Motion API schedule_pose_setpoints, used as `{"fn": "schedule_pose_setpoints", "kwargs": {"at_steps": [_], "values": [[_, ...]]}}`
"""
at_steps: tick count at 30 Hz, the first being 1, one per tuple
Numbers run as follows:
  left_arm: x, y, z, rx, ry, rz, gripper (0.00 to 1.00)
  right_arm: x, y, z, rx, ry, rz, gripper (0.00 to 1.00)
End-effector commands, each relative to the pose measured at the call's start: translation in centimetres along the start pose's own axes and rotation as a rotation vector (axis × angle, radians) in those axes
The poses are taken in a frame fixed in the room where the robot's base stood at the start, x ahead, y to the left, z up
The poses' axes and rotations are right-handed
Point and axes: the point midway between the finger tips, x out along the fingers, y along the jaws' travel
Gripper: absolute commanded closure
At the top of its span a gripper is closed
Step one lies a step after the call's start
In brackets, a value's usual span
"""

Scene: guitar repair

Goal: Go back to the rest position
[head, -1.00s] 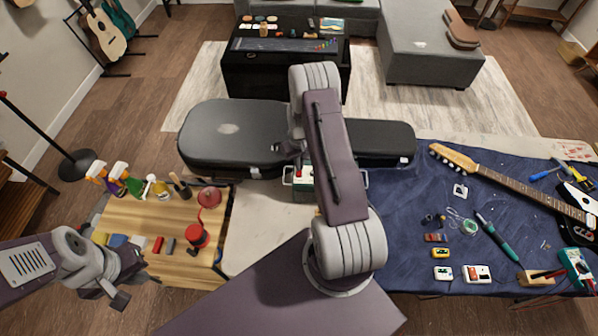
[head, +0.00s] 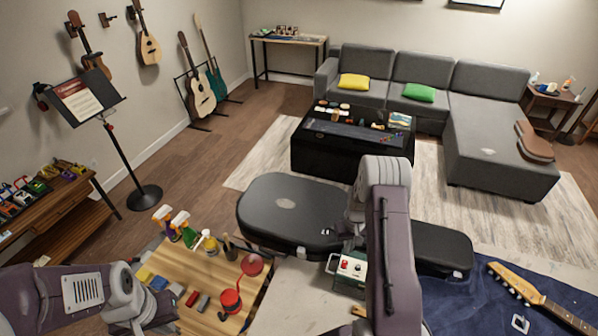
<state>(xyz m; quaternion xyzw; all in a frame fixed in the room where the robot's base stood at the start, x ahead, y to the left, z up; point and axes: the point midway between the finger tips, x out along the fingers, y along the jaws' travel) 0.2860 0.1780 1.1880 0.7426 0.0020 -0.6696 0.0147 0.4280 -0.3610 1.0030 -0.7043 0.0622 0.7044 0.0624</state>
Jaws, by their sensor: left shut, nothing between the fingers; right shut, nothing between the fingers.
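My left gripper (head: 150,314) is at the lower left, over the near left corner of the wooden side table (head: 190,262). It is shut and empty. My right arm rises up the middle right of the view. My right gripper (head: 338,238) shows small and dark beside the arm, in front of the black guitar case (head: 285,205). It is shut and empty. The arm hides part of the case and of the workbench.
Spray bottles (head: 172,222) and a red round-based tool (head: 230,300) stand on the side table. A white-fronted box with a red knob (head: 350,268) is on the bench. A guitar neck (head: 535,300) lies on the blue cloth (head: 460,300). A music stand (head: 125,155) stands at left.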

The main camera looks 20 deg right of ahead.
Motion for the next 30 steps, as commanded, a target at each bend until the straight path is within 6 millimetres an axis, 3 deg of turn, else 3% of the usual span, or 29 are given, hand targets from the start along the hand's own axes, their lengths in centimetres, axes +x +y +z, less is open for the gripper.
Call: {"fn": "schedule_pose_setpoints", "kwargs": {"at_steps": [3,5,8,11,14,16,19,22,26,30], "values": [[0.7,0.0,0.1,0.000,0.000,0.000,1.00,0.6,-0.5,-0.2,-0.012,0.002,0.000,1.00],[1.9,0.0,0.2,0.000,0.000,0.000,1.00,0.5,-1.4,-1.6,-0.041,0.036,0.009,1.00],[5.2,-0.1,0.5,0.000,0.000,0.000,1.00,-1.9,-4.5,-4.7,-0.124,0.140,0.028,1.00],[8.5,-0.2,0.9,0.000,-0.001,0.000,1.00,-4.8,-9.1,-4.1,-0.220,0.211,0.029,1.00],[11.3,-0.2,1.2,0.000,0.000,0.000,1.00,-6.6,-13.2,-0.5,-0.283,0.250,0.015,1.00],[13.0,-0.3,1.4,0.000,0.000,0.000,1.00,-7.0,-15.3,3.2,-0.306,0.259,0.001,1.00],[14.5,-0.3,1.5,0.000,0.000,0.000,1.00,-6.5,-16.6,9.2,-0.304,0.238,-0.019,1.00],[14.1,-0.3,1.5,0.000,0.000,0.000,1.00,-6.0,-16.2,14.0,-0.257,0.180,-0.026,1.00],[13.8,-0.3,1.4,0.000,0.001,0.000,1.00,-4.6,-15.5,17.2,-0.196,0.103,-0.025,1.00],[13.8,-0.3,1.4,0.000,0.001,0.000,1.00,-4.6,-15.5,17.3,-0.151,0.100,-0.027,1.00]]}}
